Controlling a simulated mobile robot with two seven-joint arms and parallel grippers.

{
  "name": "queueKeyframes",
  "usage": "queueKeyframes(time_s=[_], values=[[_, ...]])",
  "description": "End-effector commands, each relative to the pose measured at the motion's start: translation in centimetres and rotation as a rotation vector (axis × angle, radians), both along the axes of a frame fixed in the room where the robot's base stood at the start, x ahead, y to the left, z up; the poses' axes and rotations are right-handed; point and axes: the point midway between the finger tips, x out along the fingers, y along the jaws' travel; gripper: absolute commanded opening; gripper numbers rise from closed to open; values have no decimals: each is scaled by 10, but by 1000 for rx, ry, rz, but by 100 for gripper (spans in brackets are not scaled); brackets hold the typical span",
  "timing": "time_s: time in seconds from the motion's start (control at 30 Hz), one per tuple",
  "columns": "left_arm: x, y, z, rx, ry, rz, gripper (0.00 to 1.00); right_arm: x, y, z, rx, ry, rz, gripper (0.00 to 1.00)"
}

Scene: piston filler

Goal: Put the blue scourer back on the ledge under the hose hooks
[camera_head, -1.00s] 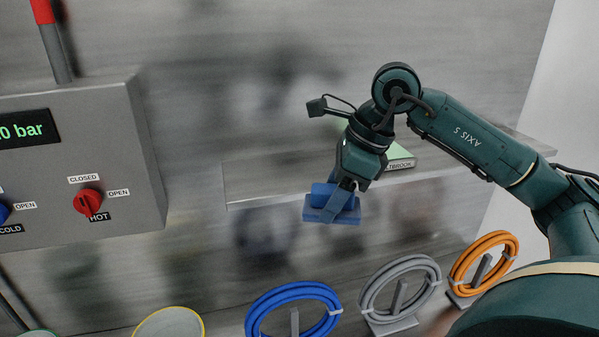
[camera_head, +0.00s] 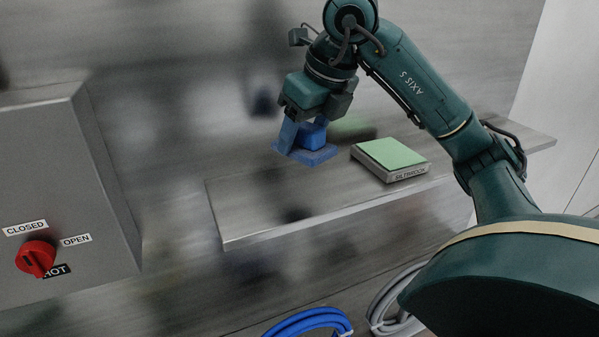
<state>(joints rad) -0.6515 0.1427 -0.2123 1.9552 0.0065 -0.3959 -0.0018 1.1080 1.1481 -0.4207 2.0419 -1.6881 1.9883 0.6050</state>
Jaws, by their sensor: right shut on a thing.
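The blue scourer (camera_head: 315,156) is a flat blue pad with a raised blue grip block on top. My right gripper (camera_head: 303,136) is shut on its grip block, with a finger showing on the left side. The scourer appears roughly level over the far part of the grey ledge (camera_head: 260,213). I cannot tell whether its underside touches the ledge. The blue hose (camera_head: 312,322) and grey hose (camera_head: 395,310) hang below the ledge, and their hooks are hidden or out of view. My left gripper is not in view.
A grey box with a green top (camera_head: 393,154), labelled on its front, sits on the ledge right of the scourer. The ledge's left part is bare. A grey control panel (camera_head: 60,190) with a red knob (camera_head: 36,258) stands out from the wall at left.

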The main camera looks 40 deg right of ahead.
Motion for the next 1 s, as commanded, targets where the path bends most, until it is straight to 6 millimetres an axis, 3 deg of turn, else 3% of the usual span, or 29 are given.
queueKeyframes(time_s=[0.1,0.57,1.0], values=[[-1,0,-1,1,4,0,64,0,-1,-21,-3,4,-2,34],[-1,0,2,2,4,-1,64,0,-1,-68,-2,4,-1,34],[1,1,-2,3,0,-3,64,0,0,-76,0,-1,1,34]])
